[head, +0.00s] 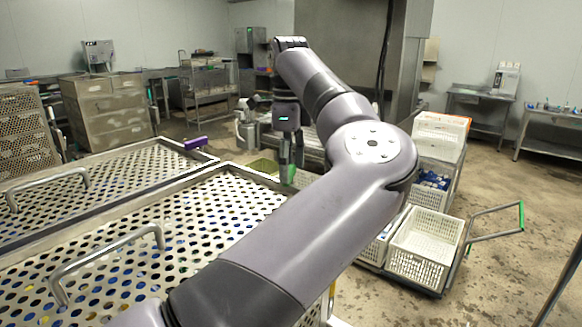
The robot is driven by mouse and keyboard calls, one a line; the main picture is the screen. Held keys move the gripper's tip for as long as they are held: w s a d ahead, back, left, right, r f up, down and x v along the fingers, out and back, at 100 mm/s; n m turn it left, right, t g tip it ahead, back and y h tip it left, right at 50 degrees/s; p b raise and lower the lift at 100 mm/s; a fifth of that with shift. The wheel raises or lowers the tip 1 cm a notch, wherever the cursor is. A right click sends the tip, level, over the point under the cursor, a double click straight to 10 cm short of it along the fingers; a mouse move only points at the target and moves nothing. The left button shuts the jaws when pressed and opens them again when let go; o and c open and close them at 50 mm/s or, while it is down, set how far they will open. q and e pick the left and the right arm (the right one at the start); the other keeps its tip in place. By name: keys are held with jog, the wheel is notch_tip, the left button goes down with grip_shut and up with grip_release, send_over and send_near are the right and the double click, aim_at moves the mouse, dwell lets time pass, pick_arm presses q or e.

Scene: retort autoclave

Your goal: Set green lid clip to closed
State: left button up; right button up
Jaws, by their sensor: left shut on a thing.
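The green lid clip (291,176) is at the far right corner of the nearer perforated metal lid (215,195). Only a small green part of it shows beside my fingers. My left gripper (286,172) points down at this corner, its dark fingers shut on the green clip. The clip's exact angle is partly hidden by the fingers. My left arm crosses the middle of the head view and covers the lid's right side. My right gripper is not in view.
A second perforated lid (105,185) with a purple clip (195,143) lies to the left. Both lids have raised bar handles (110,247). A cart with white crates (425,240) stands at the right. Open wet floor lies beyond it.

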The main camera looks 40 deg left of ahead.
pick_arm(q)
jog(key=m, duration=0.4)
jog(key=shift+s+a+m+b, duration=0.1)
jog(key=shift+a+m+b, duration=0.15)
jog(key=shift+m+b, duration=0.15)
dwell(0.4)
jog(key=o, duration=1.1)
notch_tip(320, 180, up, 12)
dwell(0.5)
